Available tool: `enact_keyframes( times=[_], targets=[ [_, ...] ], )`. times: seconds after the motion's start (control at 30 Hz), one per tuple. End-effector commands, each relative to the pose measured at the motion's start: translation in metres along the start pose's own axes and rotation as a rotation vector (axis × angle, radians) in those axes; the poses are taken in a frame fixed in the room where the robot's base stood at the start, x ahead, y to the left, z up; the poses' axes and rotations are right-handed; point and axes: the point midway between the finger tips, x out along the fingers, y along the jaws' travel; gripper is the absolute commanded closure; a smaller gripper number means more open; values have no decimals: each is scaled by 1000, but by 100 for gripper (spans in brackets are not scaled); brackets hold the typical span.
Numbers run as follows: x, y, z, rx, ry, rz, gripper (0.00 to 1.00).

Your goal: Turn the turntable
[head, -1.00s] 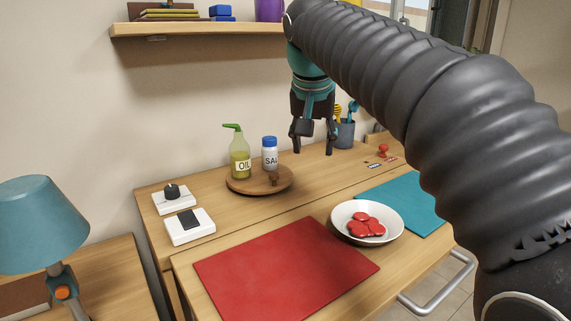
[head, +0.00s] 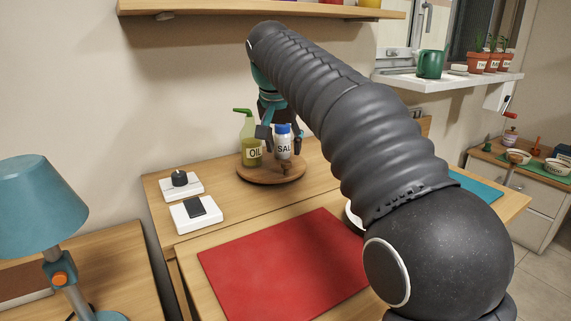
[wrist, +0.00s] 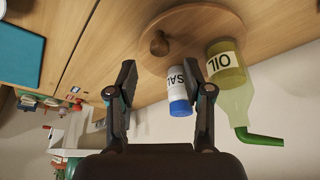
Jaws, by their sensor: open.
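The turntable (head: 258,177) is a round wooden disc on the back of the table, with a small wooden knob (head: 285,168) near its front edge. A green-capped oil bottle (head: 250,152) and a white salt shaker (head: 283,148) with a blue cap stand on it. My gripper (head: 281,145) is open at the salt shaker, its fingers showing on either side of it in the head view. In the wrist view the turntable (wrist: 215,22), knob (wrist: 159,44), salt shaker (wrist: 180,92) and oil bottle (wrist: 225,65) lie beyond the open fingers (wrist: 163,85). I cannot tell whether they touch the shaker.
A red mat (head: 280,265) lies in front of the turntable. Two white switch boxes (head: 195,213) are to its left. A teal mat (head: 475,190) lies to the right, and my arm hides most of the white bowl. A shelf (head: 270,8) hangs above.

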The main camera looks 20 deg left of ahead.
Motion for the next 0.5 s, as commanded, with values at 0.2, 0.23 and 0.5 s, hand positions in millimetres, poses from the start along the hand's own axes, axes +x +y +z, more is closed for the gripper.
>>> enact_keyframes(
  times=[0.2,0.23,0.5],
  targets=[
    [36,1,0,1,-2,1,49],
    [39,0,0,1,-2,1,49],
    [52,0,0,0,0,0,49]
  ],
)
